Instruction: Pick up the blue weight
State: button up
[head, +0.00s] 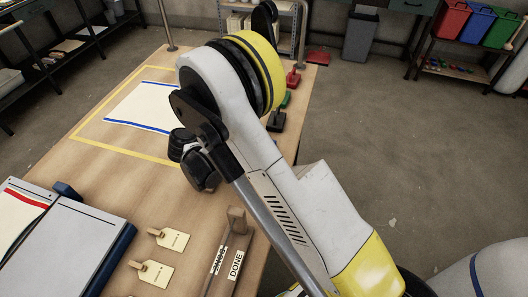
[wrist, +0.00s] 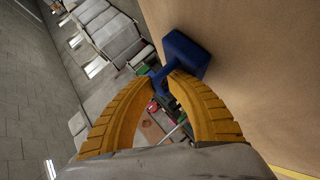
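The blue weight (wrist: 186,55) has a block-like base and a thinner handle. In the wrist view it is just above the middle, with its base against or very near the brown tabletop (wrist: 270,85). My gripper (wrist: 161,78) has two curved yellow fingers, and their tips close in on both sides of the blue handle. The fingers appear shut on it. I cannot tell whether the base is clear of the table. In the head view my arm covers the middle of the table, and neither the gripper nor the held weight can be made out.
Red (head: 293,77), green (head: 286,99) and black (head: 276,121) weights stand along the table's right edge. A cloth (head: 135,107) lies inside a yellow taped outline.

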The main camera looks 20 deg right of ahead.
grip_shut()
jog(key=shift+r, duration=0.1)
